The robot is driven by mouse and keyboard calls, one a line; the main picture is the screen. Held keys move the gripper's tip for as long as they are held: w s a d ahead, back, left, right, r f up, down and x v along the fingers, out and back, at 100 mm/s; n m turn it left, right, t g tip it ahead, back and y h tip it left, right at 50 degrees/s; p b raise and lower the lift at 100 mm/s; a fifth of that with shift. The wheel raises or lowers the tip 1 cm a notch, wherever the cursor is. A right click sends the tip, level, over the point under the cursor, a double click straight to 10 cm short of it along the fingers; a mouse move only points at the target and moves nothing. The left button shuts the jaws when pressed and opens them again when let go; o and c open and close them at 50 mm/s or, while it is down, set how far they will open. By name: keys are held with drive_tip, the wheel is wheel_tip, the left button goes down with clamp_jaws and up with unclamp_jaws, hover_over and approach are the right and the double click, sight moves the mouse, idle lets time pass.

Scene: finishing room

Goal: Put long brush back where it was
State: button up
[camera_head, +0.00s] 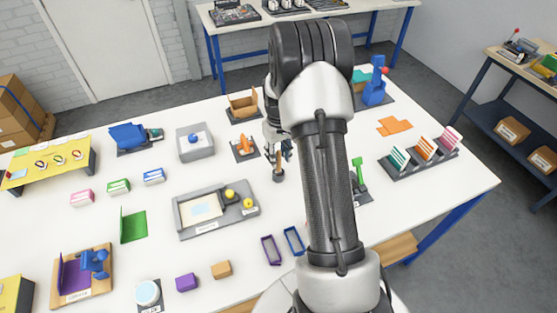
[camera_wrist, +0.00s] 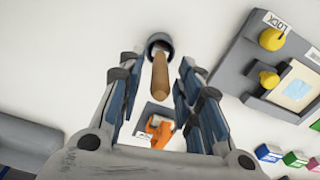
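A slim brush (camera_head: 279,164) with a brown wooden handle stands upright in a small dark round cup (camera_head: 279,177) on the white table. In the wrist view the handle (camera_wrist: 160,77) points toward the camera, with the dark cup (camera_wrist: 152,39) around its far end. My gripper (camera_head: 278,149) is over it. In the wrist view my gripper (camera_wrist: 161,72) has its fingers on either side of the handle, with visible gaps on both sides, so it is open. The bristles cannot be made out.
An orange object on a grey base (camera_head: 245,147) stands left of the brush. A grey LOCK tray (camera_head: 216,226) with yellow knobs lies front left. A green-handled thing (camera_head: 358,170) and a rack of striped cards (camera_head: 421,156) lie right.

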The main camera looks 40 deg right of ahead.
wheel_tip(320, 180, up, 9)
drive_tip(key=shift+f+p, duration=0.1)
drive_tip(key=shift+p, duration=0.4)
drive_tip(key=s+a+r+t, duration=0.1)
drive_tip(key=s+a+r, duration=0.4)
drive_tip(key=a+r, duration=0.3)
drive_tip(key=s+a+r+t, duration=0.1)
drive_tip(key=s+a+r, duration=0.3)
drive_tip(key=a+r, duration=0.4)
drive_tip(key=s+a+r+t, duration=0.1)
drive_tip(key=s+a, duration=0.1)
drive_tip(key=s, duration=0.3)
drive_tip(key=s+a+r, duration=0.1)
drive_tip(key=s+a, duration=0.2)
drive_tip(key=s, duration=0.3)
drive_tip(key=s+a+r+n+t, duration=0.1)
drive_tip(key=s+a, duration=0.1)
drive_tip(key=s, duration=0.3)
drive_tip(key=shift+s+a+t, duration=0.3)
drive_tip(key=shift+a, duration=0.1)
wheel_tip(320, 180, down, 8)
drive_tip(key=b, duration=0.8)
